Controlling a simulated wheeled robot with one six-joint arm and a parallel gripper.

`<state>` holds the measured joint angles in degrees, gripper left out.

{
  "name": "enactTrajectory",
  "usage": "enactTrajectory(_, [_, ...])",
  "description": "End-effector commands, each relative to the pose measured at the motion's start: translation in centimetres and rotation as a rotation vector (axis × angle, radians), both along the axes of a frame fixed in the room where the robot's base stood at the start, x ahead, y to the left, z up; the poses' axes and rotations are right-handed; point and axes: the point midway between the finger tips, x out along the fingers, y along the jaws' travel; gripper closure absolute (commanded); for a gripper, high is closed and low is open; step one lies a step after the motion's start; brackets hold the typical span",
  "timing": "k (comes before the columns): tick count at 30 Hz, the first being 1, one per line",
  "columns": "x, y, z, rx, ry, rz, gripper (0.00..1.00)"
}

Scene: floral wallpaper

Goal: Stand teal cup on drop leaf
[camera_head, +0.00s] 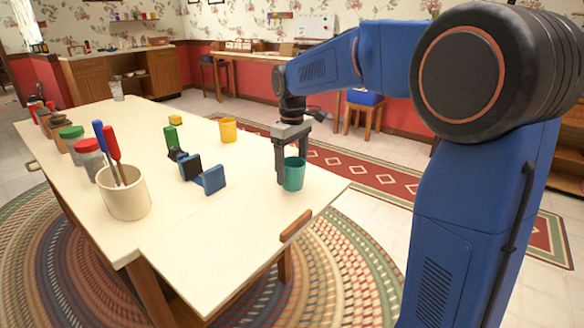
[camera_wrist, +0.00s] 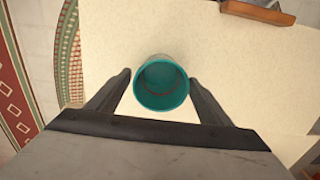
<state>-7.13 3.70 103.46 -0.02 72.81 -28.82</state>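The teal cup (camera_head: 294,175) stands upright on the pale leaf (camera_head: 225,255) at the table's near right end, close to its far right edge. In the wrist view the cup (camera_wrist: 161,84) is seen from above, empty, with its mouth toward me. My gripper (camera_head: 291,165) points down with one finger on each side of the cup. In the wrist view the gripper (camera_wrist: 160,78) is open; a narrow gap shows at the left finger, while the right finger is very close to the cup. Contact there is hard to tell.
A wooden handle (camera_head: 296,225) sits on the leaf's edge. A cream crock (camera_head: 124,194) with red- and blue-handled tools, a blue-and-black object (camera_head: 208,179), a green block (camera_head: 171,136) and a yellow cup (camera_head: 228,130) stand left of my gripper. The leaf's near part is clear.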

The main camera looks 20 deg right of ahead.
Motion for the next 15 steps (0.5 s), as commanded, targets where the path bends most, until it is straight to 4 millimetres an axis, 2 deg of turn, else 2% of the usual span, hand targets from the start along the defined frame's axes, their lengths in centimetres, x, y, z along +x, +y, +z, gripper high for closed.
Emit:
enactTrajectory(8, [0.1,0.0,0.6,0.000,-0.002,0.000,0.27])
enactTrajectory(11, [0.0,0.0,1.6,0.000,-0.002,0.000,0.27])
enactTrajectory(15, [0.1,0.0,4.1,0.001,-0.004,0.000,0.27])
